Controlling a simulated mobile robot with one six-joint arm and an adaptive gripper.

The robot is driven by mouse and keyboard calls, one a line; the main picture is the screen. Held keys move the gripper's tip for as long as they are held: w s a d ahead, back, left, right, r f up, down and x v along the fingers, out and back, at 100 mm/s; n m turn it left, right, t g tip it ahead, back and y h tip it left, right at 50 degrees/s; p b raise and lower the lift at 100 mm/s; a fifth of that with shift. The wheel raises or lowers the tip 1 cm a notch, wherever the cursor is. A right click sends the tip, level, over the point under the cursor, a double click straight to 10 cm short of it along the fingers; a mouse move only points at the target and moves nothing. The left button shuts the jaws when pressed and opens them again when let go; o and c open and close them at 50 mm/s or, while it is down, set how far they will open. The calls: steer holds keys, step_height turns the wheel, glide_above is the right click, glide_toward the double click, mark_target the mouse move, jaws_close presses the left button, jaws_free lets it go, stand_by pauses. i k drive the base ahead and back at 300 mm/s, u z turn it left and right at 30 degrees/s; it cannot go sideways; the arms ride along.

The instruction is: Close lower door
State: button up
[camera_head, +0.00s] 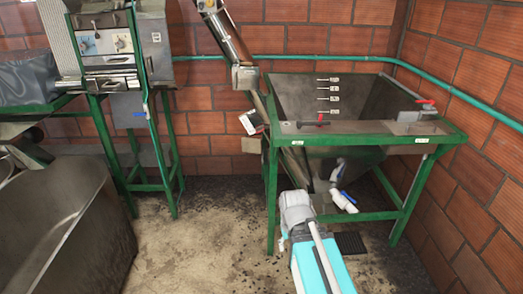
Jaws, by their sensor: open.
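The green-framed steel hopper (370,130) stands against the brick wall at the right in the head view. A slanted elevator tube (228,40) comes down to a joint at its left side. A small pale flap or box with a red mark (252,122) sticks out at the hopper's left edge; I cannot tell whether it is the lower door. My teal and white arm reaches in from the bottom, in front of the hopper. I cannot make out my gripper's fingers.
White pipes with a blue valve handle (348,199) hang under the hopper. A dark floor grate (351,243) lies below. A green-legged machine (110,60) and a large metal tub (70,225) stand at the left. The floor between tub and hopper is clear.

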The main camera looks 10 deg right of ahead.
mark_target(250, 145)
steer(key=u, duration=0.05)
steer(key=i, duration=1)
steer(key=z, duration=0.15)
steer(key=k, duration=0.65)
steer(key=u, duration=0.15)
steer(key=i, duration=0.5)
steer(key=u, duration=1)
steer(key=i, duration=1.8)
